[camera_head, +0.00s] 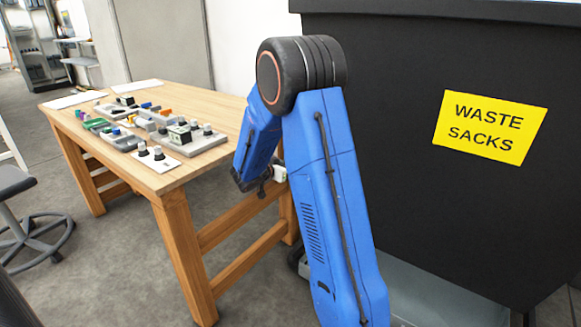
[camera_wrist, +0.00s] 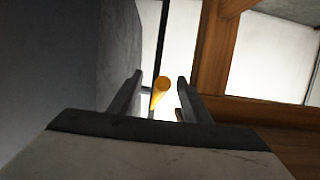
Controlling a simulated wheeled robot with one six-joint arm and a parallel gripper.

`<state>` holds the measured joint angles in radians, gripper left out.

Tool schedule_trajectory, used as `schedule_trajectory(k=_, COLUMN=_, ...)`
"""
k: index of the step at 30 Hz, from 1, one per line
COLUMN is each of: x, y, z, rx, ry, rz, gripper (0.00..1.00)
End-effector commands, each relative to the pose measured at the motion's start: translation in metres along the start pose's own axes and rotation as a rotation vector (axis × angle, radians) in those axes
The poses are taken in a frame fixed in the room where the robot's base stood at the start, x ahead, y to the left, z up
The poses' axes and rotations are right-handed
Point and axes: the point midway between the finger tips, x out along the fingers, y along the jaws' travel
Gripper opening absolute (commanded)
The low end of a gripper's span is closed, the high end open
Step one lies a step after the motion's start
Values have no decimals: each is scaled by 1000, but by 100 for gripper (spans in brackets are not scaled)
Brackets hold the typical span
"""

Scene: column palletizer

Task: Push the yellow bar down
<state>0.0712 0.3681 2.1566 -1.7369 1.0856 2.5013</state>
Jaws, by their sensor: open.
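The yellow bar (camera_wrist: 161,87) shows in the wrist view as a short rod with a rounded end, running away from the camera. My gripper (camera_wrist: 159,76) is open, with one dark finger on each side of the bar in the picture. Gaps show between the bar and both fingers. I cannot tell how far beyond the fingertips the bar lies. In the head view my blue arm bends down beside the wooden table, and I cannot make out the bar or my fingers there.
The wooden table (camera_head: 186,92) holds several grey blocks with knobs and switches. A large black container (camera_head: 400,120) with a yellow "WASTE SACKS" sign (camera_head: 490,127) stands at right, close to my arm. A stool (camera_head: 14,185) is at left. Wooden framing (camera_wrist: 213,55) shows right of my fingers.

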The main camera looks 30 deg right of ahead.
Motion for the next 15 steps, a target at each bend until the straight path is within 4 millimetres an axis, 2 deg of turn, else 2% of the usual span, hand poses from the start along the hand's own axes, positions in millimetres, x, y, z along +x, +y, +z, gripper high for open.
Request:
schedule_trajectory(k=7, x=-2, y=0, z=0, rx=0, ry=0, rz=-1, gripper=44)
schedule_trajectory(k=15, x=-25, y=0, z=7, rx=0, ry=1, rz=-1, gripper=44)
